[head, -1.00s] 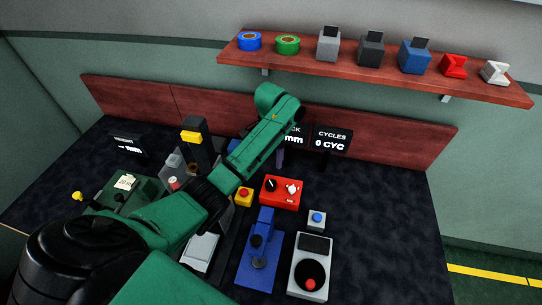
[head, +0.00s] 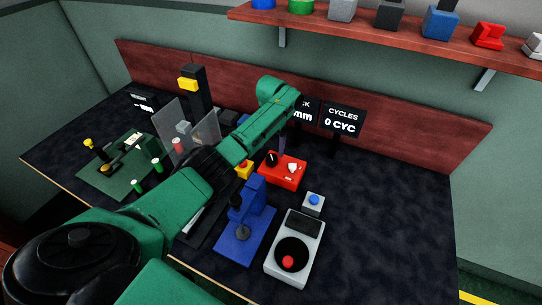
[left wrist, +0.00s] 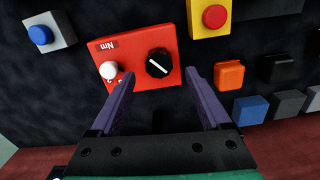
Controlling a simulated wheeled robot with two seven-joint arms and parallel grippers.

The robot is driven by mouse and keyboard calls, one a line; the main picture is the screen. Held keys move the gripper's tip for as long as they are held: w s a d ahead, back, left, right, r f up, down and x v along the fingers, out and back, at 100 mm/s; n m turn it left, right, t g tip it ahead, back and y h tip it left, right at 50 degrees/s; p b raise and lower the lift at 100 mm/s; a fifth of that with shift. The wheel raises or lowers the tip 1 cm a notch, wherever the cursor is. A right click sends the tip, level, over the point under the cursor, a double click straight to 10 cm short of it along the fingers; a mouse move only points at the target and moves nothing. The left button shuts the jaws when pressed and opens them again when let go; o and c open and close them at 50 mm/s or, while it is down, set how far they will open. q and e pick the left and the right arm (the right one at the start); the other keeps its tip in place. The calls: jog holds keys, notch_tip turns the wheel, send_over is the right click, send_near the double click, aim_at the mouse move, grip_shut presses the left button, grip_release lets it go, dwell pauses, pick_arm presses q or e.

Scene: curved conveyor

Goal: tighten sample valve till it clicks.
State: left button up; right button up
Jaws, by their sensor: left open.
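A red box marked "Nm" (head: 282,171) stands mid-bench, with a black dial (head: 271,159) and a white knob (head: 292,167). In the left wrist view, the black dial with a white line (left wrist: 159,63) and the white knob (left wrist: 109,70) face me. My left gripper (left wrist: 157,82) is open and empty; its purple fingers span the box's near edge, either side of the dial's column. In the head view my left gripper (head: 282,143) is just behind the box, partly hidden by its arm. Which part is the sample valve, I cannot tell. My right gripper is not in view.
A yellow block with a red button (head: 244,170) is left of the red box, a blue-button block (head: 313,203) right. A blue press (head: 247,222) and grey device (head: 296,248) stand in front. A green board (head: 122,164) is left. The bench's right is clear.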

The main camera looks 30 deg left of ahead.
aim_at(272, 157)
pick_arm(q)
jog(key=f, duration=0.4)
jog(key=shift+d+f+b, duration=0.2)
jog(key=shift+f+b, duration=0.15)
jog(key=shift+a+f, duration=0.15)
jog(key=shift+f, duration=0.1)
jog(key=shift+r, duration=0.1)
jog(key=c, duration=0.3)
grip_shut()
jog(key=m, duration=0.2)
jog(key=shift+m, duration=1)
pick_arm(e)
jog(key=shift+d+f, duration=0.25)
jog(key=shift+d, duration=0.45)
pick_arm(q)
jog(key=shift+o, duration=1.5)
grip_release()
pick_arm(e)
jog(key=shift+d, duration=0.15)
